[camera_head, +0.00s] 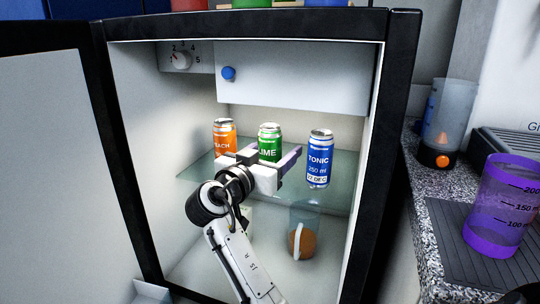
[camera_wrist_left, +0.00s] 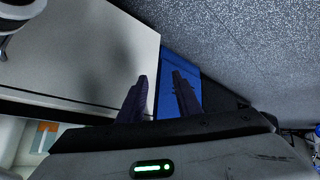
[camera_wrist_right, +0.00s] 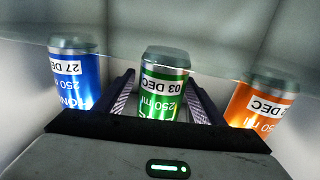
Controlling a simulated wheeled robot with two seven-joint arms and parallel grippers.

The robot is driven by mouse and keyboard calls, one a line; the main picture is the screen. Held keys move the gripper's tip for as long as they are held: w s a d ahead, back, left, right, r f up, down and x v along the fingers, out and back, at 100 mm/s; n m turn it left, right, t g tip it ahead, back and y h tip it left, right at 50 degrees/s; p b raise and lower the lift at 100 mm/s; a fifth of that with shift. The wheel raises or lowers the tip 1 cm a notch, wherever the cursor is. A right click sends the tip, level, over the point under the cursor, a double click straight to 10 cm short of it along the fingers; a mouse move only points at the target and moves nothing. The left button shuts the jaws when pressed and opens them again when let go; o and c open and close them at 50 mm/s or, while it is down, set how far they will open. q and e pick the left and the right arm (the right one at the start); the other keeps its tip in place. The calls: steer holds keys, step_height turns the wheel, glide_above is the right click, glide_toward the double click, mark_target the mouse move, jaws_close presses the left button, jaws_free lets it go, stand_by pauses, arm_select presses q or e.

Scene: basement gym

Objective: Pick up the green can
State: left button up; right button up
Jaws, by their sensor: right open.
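The green can (camera_head: 270,143), labelled lime, stands upright on the glass shelf of the open fridge, between an orange can and a blue can. My right gripper (camera_head: 268,166) is inside the fridge in front of it. In the right wrist view the green can (camera_wrist_right: 163,85) shows between the two open fingers (camera_wrist_right: 163,100), one on each side; I cannot tell whether they touch it. The gripper hides the can's lower part. My left gripper (camera_wrist_left: 160,100) shows only in its own wrist view, with its fingers apart and nothing between them.
The orange can (camera_head: 224,136) stands left of the green can and the blue tonic can (camera_head: 320,158) right of it, both close by. A freezer compartment (camera_head: 290,80) hangs above. A jar (camera_head: 303,232) stands below the glass shelf (camera_head: 195,178). The open door (camera_head: 60,170) is at left.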

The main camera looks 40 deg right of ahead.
steer(key=shift+w+d, duration=0.15)
steer(key=shift+d, duration=0.35)
steer(key=c, duration=1.3)
steer(key=shift+r, duration=0.1)
steer(key=shift+c, duration=0.2)
